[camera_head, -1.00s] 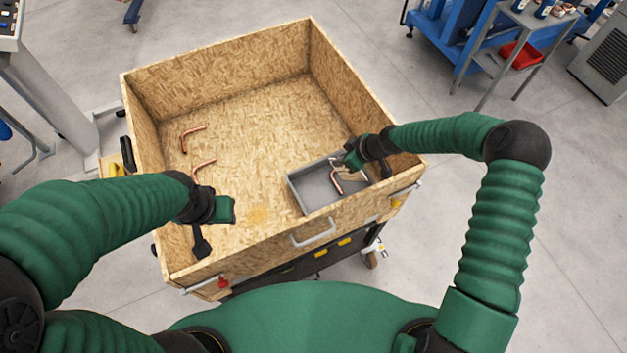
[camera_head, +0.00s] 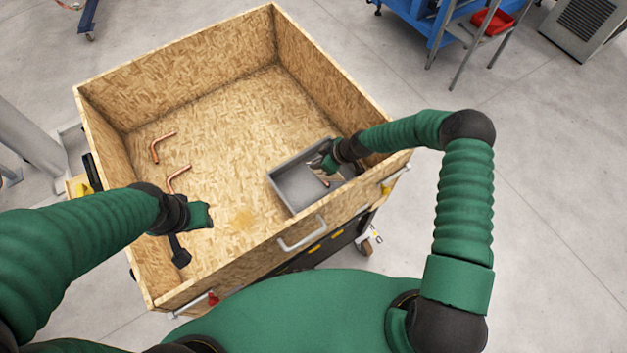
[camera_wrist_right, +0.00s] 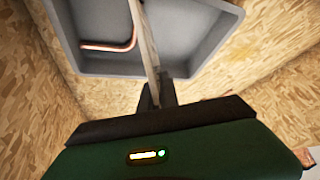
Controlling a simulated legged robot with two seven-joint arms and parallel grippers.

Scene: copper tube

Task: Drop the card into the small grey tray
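The small grey tray (camera_head: 292,187) sits in the front right corner of the wooden box. Its wall and floor also show in the right wrist view (camera_wrist_right: 65,25). My right gripper (camera_head: 322,165) is over the tray. In the right wrist view, the right gripper (camera_wrist_right: 157,92) is shut on a thin, pale card (camera_wrist_right: 145,45), seen almost edge-on and pointing towards the tray. A bent copper tube (camera_wrist_right: 108,47) lies in the tray, partly hidden in the head view. My left gripper (camera_head: 198,215) is over the box's front left; its fingers are not clear.
Two bent copper tubes (camera_head: 154,148) (camera_head: 176,178) lie on the box floor at the left. The wooden box (camera_head: 170,62) has high walls around the tray and a metal handle (camera_head: 302,238) at the front. The middle of the box floor is clear.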

